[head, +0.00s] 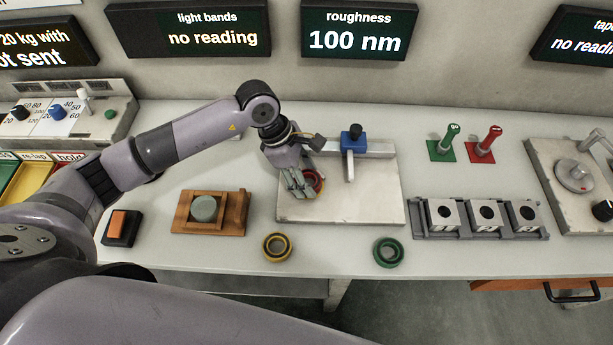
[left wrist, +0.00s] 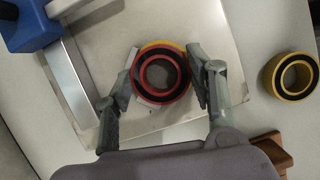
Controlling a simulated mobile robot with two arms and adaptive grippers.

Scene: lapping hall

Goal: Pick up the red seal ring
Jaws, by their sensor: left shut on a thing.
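The red seal ring (head: 314,181) is at my left gripper (head: 305,190), over the pale plate (head: 370,208) in the head view. In the left wrist view the red ring (left wrist: 183,76) has a dark inner band and sits between the two fingers of my left gripper (left wrist: 163,85), which is shut on it. A yellow edge shows behind the red ring's upper rim; I cannot tell what it belongs to. In the head view the gripper's fingers partly cover the ring. My right gripper is not in view.
A yellow ring (head: 276,247) and a green ring (head: 388,252) lie near the front edge. A blue-topped gauge (head: 353,138) stands at the plate's back. A wooden block (head: 185,224) is to the left. Metal blocks in a grey rack (head: 420,232) are to the right.

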